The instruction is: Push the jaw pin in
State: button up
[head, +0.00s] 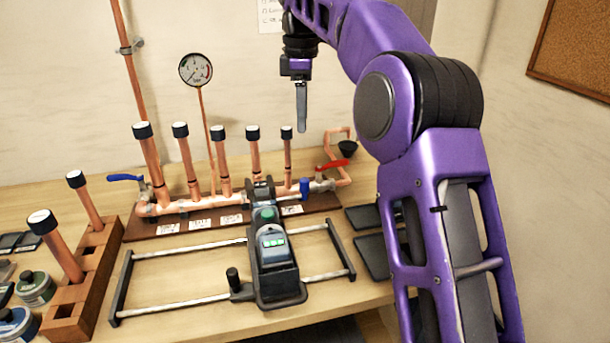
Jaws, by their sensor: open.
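A black press tool (277,268) with a lit green display stands on a rail frame, its jaw end (261,190) toward the copper manifold (220,205). I cannot clearly make out the jaw pin. A small upright blue piece (305,188) shows just right of the jaw end; whether it belongs to the tool or the manifold I cannot tell. My gripper (301,122) points down, empty, in front of the back wall and above the manifold's right end in the picture. Its fingers are seen edge-on and overlap, apart from the tool.
Capped copper pipes (180,155) rise from the manifold, with a gauge (195,70) behind. A red valve handle (332,165) is at right. A wooden block (85,285) with capped pipes stands front left. Dark flat trays (372,255) lie right of the rail frame (185,297).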

aim_at(303, 179)
jog(key=f, duration=0.6)
jog(key=f+b, duration=0.1)
jog(key=f, duration=0.4)
jog(key=f+b, duration=0.1)
jog(key=f, duration=0.5)
jog(key=shift+s+d+f, duration=0.15)
jog(key=shift+s+f, duration=0.1)
jog(key=shift+f, duration=0.05)
grip_shut()
dwell(0.8)
